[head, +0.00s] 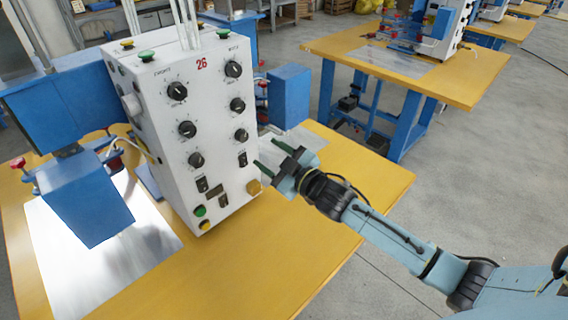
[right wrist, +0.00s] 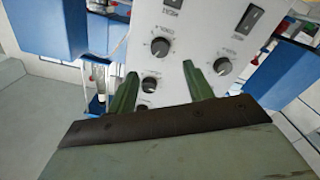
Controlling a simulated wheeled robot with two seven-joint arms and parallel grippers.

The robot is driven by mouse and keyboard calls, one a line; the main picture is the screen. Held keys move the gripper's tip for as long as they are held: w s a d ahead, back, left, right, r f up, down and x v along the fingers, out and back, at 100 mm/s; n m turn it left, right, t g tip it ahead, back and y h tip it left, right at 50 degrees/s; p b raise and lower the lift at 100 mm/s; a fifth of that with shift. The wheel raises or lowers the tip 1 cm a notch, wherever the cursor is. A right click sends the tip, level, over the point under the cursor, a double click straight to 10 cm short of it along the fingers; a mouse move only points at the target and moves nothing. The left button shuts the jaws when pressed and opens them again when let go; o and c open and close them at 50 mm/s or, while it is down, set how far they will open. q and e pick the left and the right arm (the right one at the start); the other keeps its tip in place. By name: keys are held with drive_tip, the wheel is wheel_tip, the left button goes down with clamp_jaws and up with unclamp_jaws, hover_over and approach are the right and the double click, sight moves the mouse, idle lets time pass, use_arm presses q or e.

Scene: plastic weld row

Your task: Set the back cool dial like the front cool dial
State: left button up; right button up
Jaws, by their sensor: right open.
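The white control box (head: 160,150) marked 26 carries two columns of black dials. The right column has an upper dial (head: 233,69), a middle dial (head: 237,104) and a lower dial (head: 241,135). Their labels are too small to read, so I cannot tell which are the cool dials or their exact settings. My right gripper (head: 271,156) is open and empty, beside the right column's lower end. In the right wrist view, a dial (right wrist: 160,47) shows between its green fingers. My left gripper is out of view.
The box stands on a yellow table (head: 330,190). A blue press (head: 85,200) stands to the left. A blue block (head: 289,94) is behind the box.

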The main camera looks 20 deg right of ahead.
drive_tip(key=shift+v, duration=2.3)
drive_tip(key=s+f+m+g+h, duration=0.25)
drive_tip(key=s+f+g, duration=0.2)
drive_tip(key=s, duration=0.55)
drive_tip(key=s+f+m+g+h, duration=0.25)
drive_tip(key=s+g, duration=0.25)
drive_tip(key=s, duration=0.5)
drive_tip(key=s+f+m+g+h, duration=0.1)
drive_tip(key=s+f+m+g, duration=0.3)
drive_tip(key=s, duration=0.5)
wheel_tip(320, 180, down, 27)
drive_tip(key=s+n+g+b, duration=0.1)
drive_tip(key=b, duration=0.1)
drive_tip(key=s+d+f+g+b, duration=0.1)
drive_tip(key=s+d+f+b, duration=0.1)
drive_tip(key=s+f, duration=1.5)
drive_tip(key=shift+n, duration=0.3)
